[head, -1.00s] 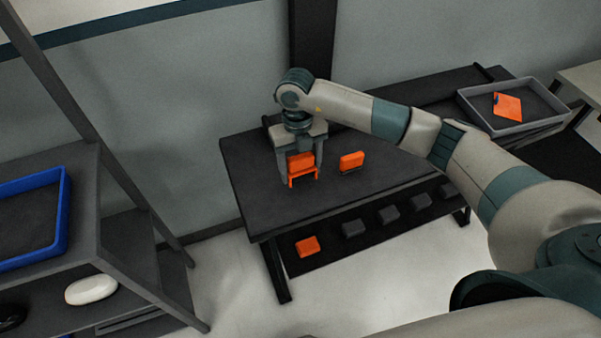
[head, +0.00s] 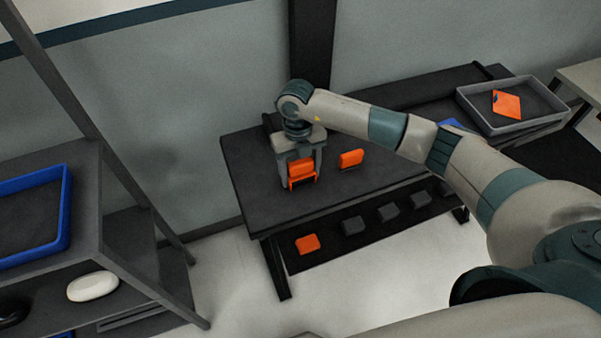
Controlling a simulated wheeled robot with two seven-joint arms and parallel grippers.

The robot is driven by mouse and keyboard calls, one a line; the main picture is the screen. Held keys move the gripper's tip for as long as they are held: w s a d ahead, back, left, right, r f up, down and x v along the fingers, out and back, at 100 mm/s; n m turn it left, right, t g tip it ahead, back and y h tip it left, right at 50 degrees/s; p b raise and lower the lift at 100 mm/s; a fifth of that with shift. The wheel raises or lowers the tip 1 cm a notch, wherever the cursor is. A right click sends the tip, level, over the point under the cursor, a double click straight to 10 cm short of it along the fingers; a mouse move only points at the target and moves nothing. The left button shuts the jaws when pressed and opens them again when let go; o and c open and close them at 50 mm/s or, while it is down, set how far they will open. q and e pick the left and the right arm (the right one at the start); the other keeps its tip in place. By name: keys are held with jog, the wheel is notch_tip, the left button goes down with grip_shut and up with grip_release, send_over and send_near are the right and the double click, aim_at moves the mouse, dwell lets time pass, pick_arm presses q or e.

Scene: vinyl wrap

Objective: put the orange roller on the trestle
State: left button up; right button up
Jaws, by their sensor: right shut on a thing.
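The trestle looks to be the dark table (head: 262,206) against the wall. My right gripper (head: 302,178) is over its left part, pointing down. It is shut on an orange piece with a block-like top and a forked lower part, which I take for the orange roller (head: 301,170). Its lower end is at or just above the tabletop; I cannot tell whether it touches. A separate orange block (head: 351,159) stands on the table just right of the gripper. My left gripper is not in view.
A shelf below the tabletop holds an orange block (head: 307,244) and several dark blocks (head: 353,226). A grey tray (head: 510,125) with an orange flat piece is at the right. A blue tray (head: 66,212) and a white rounded object (head: 92,286) are on the left rack.

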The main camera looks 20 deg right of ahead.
jog(key=shift+s+f, duration=0.35)
jog(key=shift+f, duration=0.2)
jog(key=shift+c, duration=1.1)
jog(key=o, duration=1.3)
jog(key=shift+a, duration=0.1)
jog(key=shift+d+r, duration=0.1)
jog(key=shift+d, duration=0.1)
jog(key=shift+w+d+r+p, duration=0.1)
jog(key=shift+w+r+p, duration=0.1)
jog(key=shift+r+p, duration=0.4)
jog(key=shift+w+r+b, duration=0.2)
jog(key=shift+r+b, duration=0.05)
jog(key=shift+b, duration=0.1)
jog(key=r, duration=0.3)
jog(key=r+b, duration=0.1)
jog(key=r, duration=0.3)
jog(key=w+r+b, duration=0.1)
jog(key=r, duration=0.2)
jog(key=shift+r, duration=0.15)
jog(key=shift+a+r, duration=0.2)
jog(key=shift+r, duration=0.4)
